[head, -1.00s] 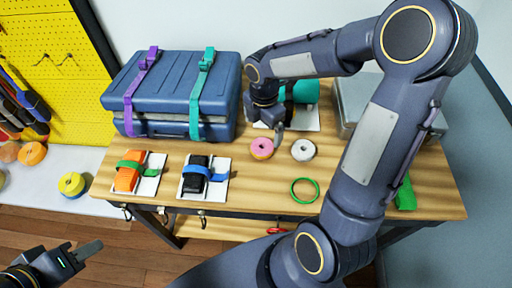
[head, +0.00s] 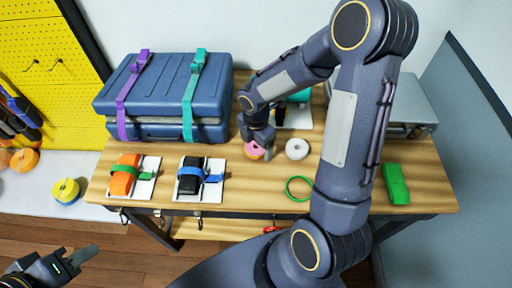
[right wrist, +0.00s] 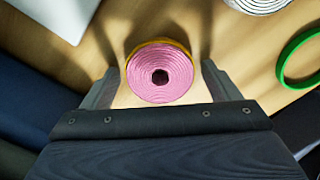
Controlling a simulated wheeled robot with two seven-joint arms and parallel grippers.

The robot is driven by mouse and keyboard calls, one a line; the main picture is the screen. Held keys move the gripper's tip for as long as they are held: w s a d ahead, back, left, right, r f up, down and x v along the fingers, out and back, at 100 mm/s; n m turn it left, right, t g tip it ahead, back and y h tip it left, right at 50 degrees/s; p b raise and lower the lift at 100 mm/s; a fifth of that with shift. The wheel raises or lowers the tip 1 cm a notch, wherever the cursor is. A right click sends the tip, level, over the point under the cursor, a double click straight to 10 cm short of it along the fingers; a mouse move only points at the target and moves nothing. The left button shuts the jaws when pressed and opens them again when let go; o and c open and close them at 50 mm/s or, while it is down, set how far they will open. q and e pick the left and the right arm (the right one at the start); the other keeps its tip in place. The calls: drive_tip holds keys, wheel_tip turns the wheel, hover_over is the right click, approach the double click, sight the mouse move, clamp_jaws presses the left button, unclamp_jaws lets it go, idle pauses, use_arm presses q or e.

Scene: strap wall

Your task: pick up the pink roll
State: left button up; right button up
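The pink roll (head: 253,153) lies on the wooden table in front of the blue case, partly hidden by my right gripper (head: 259,147) in the head view. In the right wrist view the pink roll (right wrist: 160,76) lies flat, with an orange-yellow edge behind it and a dark hole in its middle. My right gripper (right wrist: 158,88) is open, one finger on each side of the roll, with a visible gap on both sides. My left gripper (head: 80,256) is low at the left, away from the table; its opening cannot be made out.
A white roll (head: 297,149) stands just right of the pink one. A green ring (head: 300,188) and a green block (head: 395,184) lie further right. The blue case (head: 165,98) stands behind left. Strapped orange (head: 124,178) and black (head: 189,177) items lie on white plates at left.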

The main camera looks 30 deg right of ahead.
drive_tip(key=c, duration=0.4)
drive_tip(key=shift+r, duration=0.15)
